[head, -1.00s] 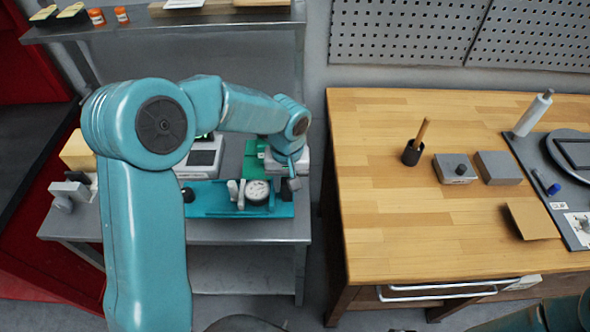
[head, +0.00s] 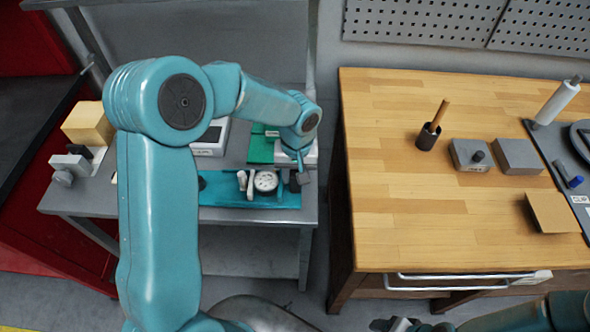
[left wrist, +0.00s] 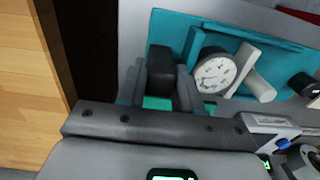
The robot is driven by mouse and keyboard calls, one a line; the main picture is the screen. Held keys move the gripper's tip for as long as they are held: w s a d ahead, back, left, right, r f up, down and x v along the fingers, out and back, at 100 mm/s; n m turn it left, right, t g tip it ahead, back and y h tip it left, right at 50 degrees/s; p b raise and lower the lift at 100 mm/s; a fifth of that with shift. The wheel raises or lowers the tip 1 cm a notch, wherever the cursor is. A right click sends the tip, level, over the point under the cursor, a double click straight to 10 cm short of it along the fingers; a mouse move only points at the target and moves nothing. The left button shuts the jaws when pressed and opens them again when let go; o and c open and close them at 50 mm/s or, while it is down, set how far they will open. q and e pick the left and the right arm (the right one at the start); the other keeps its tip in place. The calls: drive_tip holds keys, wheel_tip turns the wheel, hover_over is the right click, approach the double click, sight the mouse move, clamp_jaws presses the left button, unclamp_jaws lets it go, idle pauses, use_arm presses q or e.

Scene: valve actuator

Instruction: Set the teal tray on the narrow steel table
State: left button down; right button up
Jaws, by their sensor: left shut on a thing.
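The teal tray (head: 225,190) is at the front right of the narrow steel table (head: 75,200). It carries a round white gauge (head: 265,181), white cylindrical fittings (head: 246,183) and a dark knob-like part at its left. My left gripper (head: 302,172) is at the tray's right end, shut on it. In the left wrist view the teal tray (left wrist: 290,60) shows beyond the dark fingers (left wrist: 173,85), with the gauge (left wrist: 214,73) beside them. I cannot tell whether the tray touches the tabletop. My right gripper (head: 395,324) is barely in view at the bottom edge.
A green board (head: 261,150) and a white-topped box (head: 212,138) are behind the tray. A yellow block (head: 88,124) and grey device (head: 68,170) stand at the table's left. A gap separates the wooden bench (head: 390,210) at right.

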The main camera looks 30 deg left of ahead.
use_arm(q)
drive_tip(key=shift+f, duration=0.2)
drive_tip(key=shift+s+r, duration=0.1)
drive_tip(key=shift+r, duration=0.05)
drive_tip(key=shift+f+b, duration=0.35)
drive_tip(key=shift+f, duration=0.1)
drive_tip(key=c, duration=1.2)
unclamp_jaws()
drive_tip(key=o, duration=0.5)
drive_tip(key=shift+r, duration=0.1)
